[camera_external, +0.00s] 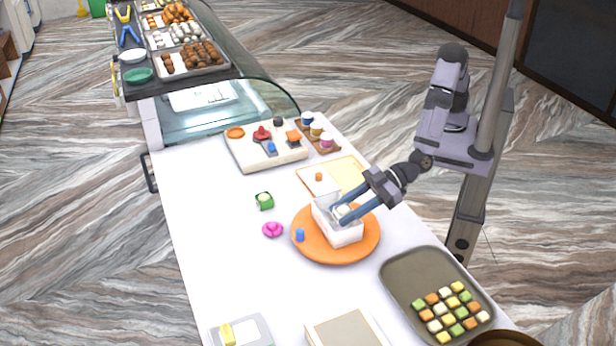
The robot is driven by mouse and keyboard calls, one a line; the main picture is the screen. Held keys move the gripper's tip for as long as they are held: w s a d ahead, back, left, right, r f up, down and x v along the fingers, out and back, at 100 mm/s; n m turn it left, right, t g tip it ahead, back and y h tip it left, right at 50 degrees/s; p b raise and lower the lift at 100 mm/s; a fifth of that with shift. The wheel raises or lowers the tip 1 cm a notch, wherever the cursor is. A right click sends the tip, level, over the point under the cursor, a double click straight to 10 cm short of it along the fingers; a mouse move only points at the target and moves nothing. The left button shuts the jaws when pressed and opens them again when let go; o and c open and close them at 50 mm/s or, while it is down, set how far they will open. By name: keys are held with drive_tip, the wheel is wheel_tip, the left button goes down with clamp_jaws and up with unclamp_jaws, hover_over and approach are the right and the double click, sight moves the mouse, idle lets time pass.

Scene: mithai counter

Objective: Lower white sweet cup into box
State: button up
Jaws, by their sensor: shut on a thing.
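The white box (345,236) stands open on a round orange board (340,255) in the middle of the counter. My gripper (343,214) reaches in from the upper right, and its dark blue fingers are at the box's opening. They are shut on a small white sweet cup (341,210), which shows between the fingertips at the level of the box's rim. The fingers partly hide the cup and the box's inside. I cannot tell whether the cup touches the box floor.
A small blue piece (299,235) is on the board's left edge. A green cup (264,201) and a pink piece (272,230) lie to the left. A dark tray (398,273) of sweets is at lower right. A cream tray (238,157) stands behind. The counter's left side is clear.

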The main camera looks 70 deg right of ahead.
drive_tip(key=shift+f, duration=0.2)
idle(0.4)
drive_tip(key=o, duration=1.1)
drive_tip(key=shift+r+p, duration=3.3)
drive_tip(key=shift+r, duration=0.2)
drive_tip(key=shift+w, duration=0.1)
